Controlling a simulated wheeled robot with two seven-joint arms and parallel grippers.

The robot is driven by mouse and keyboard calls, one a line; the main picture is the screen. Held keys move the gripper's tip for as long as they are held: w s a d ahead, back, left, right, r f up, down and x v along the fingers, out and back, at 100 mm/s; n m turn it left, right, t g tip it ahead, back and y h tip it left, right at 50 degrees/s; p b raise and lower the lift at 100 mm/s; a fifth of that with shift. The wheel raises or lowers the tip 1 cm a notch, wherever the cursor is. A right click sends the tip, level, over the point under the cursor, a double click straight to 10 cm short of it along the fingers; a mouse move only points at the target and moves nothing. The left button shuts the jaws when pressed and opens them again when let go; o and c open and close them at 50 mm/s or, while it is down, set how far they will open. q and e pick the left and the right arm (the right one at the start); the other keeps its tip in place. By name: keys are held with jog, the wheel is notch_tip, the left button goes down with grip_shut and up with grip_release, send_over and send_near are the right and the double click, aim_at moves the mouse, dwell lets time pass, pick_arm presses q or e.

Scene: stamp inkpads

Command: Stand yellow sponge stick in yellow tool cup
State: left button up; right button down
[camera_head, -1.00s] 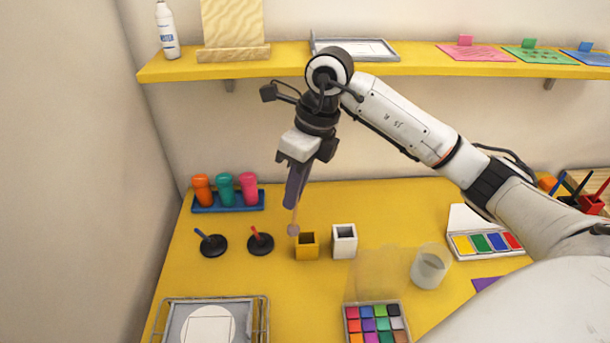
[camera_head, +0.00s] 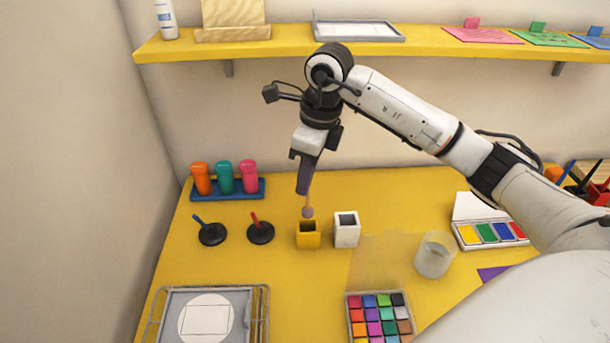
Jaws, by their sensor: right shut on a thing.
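My right gripper (camera_head: 304,190) points down above the table and is shut on the sponge stick (camera_head: 308,211). The stick is thin and tan with a round pinkish-tan head at its lower end, and hangs nearly upright. The yellow tool cup (camera_head: 308,235) is a small square open cup on the yellow table. In the picture the sponge head appears right over the cup's back rim; whether it is above the opening or behind it is hard to tell. The stick's upper end is hidden in the gripper. My left gripper is not in view.
A white square cup (camera_head: 346,230) stands just right of the yellow cup. Two black-based stampers, one with a red handle (camera_head: 260,232), stand to the left. A blue rack (camera_head: 228,190) holds three bottles behind. A clear cup (camera_head: 434,255) and colour inkpads (camera_head: 379,318) are at right and front.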

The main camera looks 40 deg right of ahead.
aim_at(305, 208)
jog(key=shift+f+b, duration=1.95)
jog(key=shift+f, duration=0.95)
jog(key=shift+f+b, duration=0.3)
jog(key=shift+f, duration=0.2)
jog(key=c, duration=1.8)
grip_release()
jog(key=shift+c, duration=0.2)
notch_tip(305, 208, up, 10)
jog(key=s+d, duration=0.1)
jog(key=shift+s, duration=0.2)
